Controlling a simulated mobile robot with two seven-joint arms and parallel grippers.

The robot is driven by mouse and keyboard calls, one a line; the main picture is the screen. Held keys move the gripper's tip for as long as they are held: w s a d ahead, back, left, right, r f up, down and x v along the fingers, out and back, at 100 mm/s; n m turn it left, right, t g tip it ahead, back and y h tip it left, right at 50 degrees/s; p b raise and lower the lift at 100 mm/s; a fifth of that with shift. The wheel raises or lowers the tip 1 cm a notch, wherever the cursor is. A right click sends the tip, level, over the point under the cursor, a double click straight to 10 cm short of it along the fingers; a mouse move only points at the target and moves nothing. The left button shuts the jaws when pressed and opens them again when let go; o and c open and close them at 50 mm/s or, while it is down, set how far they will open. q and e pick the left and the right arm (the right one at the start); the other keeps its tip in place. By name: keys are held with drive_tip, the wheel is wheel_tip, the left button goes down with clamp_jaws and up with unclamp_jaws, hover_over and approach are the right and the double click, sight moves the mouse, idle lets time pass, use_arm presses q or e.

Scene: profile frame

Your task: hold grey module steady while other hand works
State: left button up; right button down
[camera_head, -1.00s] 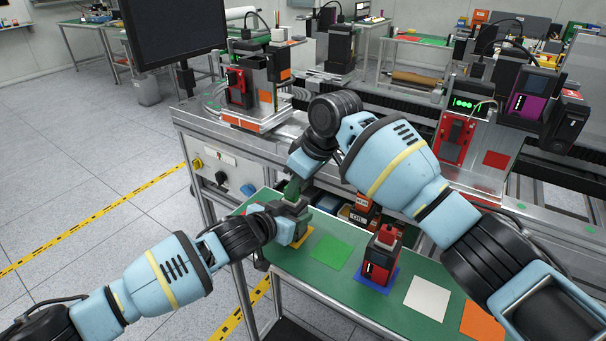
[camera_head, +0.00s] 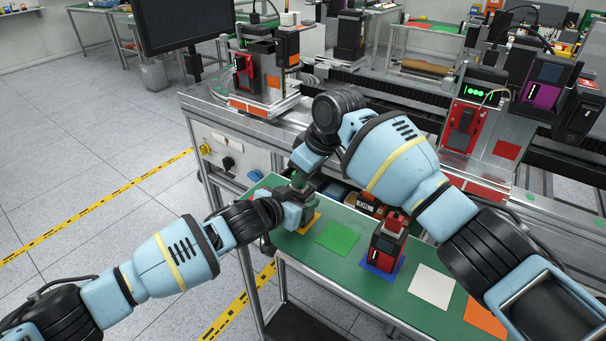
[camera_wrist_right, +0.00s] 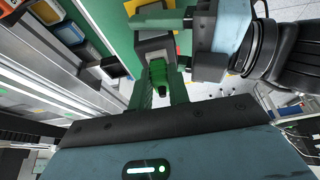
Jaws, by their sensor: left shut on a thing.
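The grey module (camera_head: 301,213) stands on a yellow-orange mat at the far left end of the green table. It also shows in the right wrist view (camera_wrist_right: 154,46). My left gripper (camera_head: 299,208) is shut on the module from the left side, and its fingers partly hide it. A green part (camera_wrist_right: 159,74) sits at the top of the module. My right gripper (camera_wrist_right: 161,92) reaches down over the module from above, with one finger on each side of the green part. I cannot tell whether those fingers press on it.
A red and black module (camera_head: 387,243) stands on a blue mat to the right. Green (camera_head: 338,237), white (camera_head: 432,286) and orange mats lie bare on the table. Bins (camera_head: 365,203) stand behind the table's edge, below the machine bench (camera_head: 240,112).

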drive_tip(key=shift+r, duration=1.15)
drive_tip(key=shift+r, duration=2.6)
use_arm(q)
drive_tip(key=o, duration=1.2)
drive_tip(key=v, duration=1.2)
